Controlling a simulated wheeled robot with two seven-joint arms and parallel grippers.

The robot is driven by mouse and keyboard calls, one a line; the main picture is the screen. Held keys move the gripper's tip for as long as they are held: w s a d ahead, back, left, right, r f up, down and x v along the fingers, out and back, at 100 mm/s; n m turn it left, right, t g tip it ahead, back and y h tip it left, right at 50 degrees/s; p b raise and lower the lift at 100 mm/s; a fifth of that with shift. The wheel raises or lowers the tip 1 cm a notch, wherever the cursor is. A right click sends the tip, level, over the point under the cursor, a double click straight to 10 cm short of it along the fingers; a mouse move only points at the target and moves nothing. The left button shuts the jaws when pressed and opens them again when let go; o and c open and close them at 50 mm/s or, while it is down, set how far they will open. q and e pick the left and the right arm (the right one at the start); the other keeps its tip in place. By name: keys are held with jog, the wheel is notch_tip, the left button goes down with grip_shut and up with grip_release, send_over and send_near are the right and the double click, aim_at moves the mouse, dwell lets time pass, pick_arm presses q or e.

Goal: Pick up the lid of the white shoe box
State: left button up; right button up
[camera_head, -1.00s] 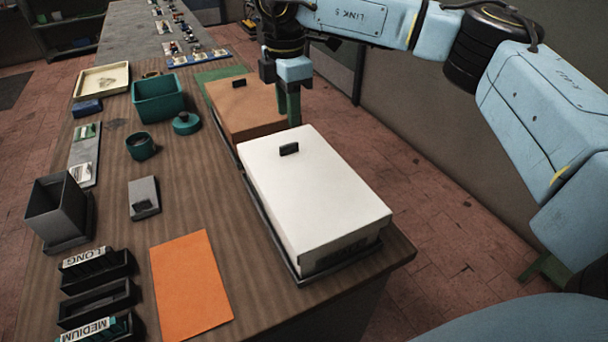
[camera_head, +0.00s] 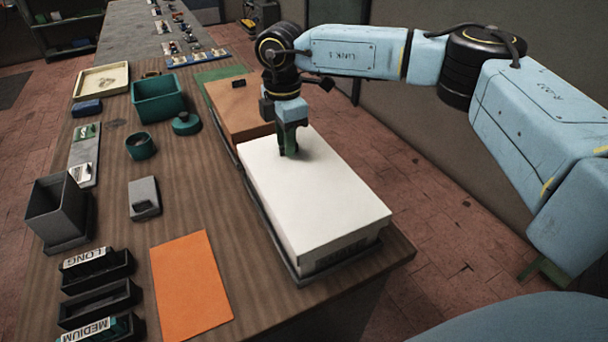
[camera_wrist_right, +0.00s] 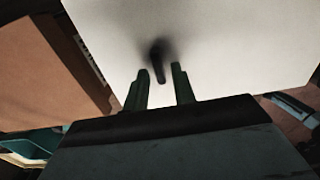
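The white shoe box (camera_head: 335,252) sits closed near the front right end of the table, its lid (camera_head: 320,200) on top. The lid's small dark handle is hidden behind my right gripper in the head view. In the right wrist view the handle (camera_wrist_right: 159,66) stands up from the white lid (camera_wrist_right: 220,45). My right gripper (camera_head: 289,150) points down over the handle. In the right wrist view its two green fingers (camera_wrist_right: 160,88) are apart, one to each side of the handle, with gaps showing. I cannot tell how deep they reach. My left gripper is not in view.
A brown box (camera_head: 235,112) stands just behind the white box. An orange sheet (camera_head: 190,285), a grey bin (camera_head: 55,208), black trays (camera_head: 98,302), a teal bin (camera_head: 158,100) and a teal ring (camera_head: 141,146) lie to the left. The floor right of the table is clear.

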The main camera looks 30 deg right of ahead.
grip_shut()
jog(key=shift+r, duration=0.15)
notch_tip(320, 180, up, 10)
dwell(0.3)
